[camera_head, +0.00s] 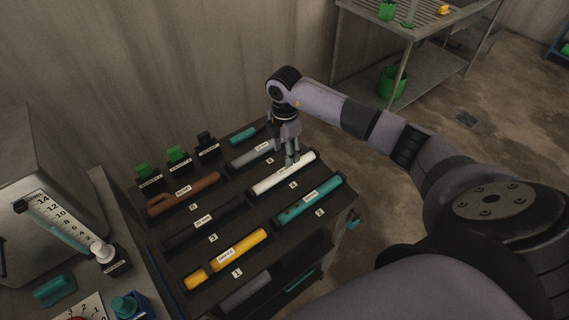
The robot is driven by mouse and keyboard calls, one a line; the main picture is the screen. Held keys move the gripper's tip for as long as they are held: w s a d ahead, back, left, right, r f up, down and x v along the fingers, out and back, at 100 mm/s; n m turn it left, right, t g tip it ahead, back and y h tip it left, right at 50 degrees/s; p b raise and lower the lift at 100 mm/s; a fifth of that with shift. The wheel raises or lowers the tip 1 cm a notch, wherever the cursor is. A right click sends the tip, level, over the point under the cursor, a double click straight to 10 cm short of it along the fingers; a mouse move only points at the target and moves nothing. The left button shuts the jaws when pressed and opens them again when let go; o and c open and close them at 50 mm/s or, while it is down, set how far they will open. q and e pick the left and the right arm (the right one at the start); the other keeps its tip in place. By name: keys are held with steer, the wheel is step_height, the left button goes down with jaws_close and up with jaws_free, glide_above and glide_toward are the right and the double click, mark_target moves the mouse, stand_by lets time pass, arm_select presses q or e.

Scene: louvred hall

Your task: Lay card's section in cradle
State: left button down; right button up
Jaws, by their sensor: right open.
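A black rack (226,219) holds several tube sections in numbered slots. A white section (270,186) lies in slot 4, a teal section (310,201) in slot 2 and a yellow section (226,258) in slot 1. A brown section (183,194) and a grey section (251,155) lie further back. A dark piece (202,225) lies by number 3. My right gripper (292,161) is open, pointing down at the white section's far end; contact is unclear. I cannot identify the card or cradle with certainty. My left gripper is not in view.
Labelled green and black blocks (179,155) line the rack's back left edge. A short teal piece (243,135) lies at the far corner. A numbered scale (65,227) and a dial (84,311) are at left. A metal table (425,72) stands behind.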

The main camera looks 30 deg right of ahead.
mark_target(284, 170)
step_height(284, 170, down, 9)
steer(key=b, duration=0.6)
steer(key=shift+f, duration=0.2)
steer(key=shift+r, duration=0.1)
jaws_close()
stand_by(0.5)
stand_by(0.4)
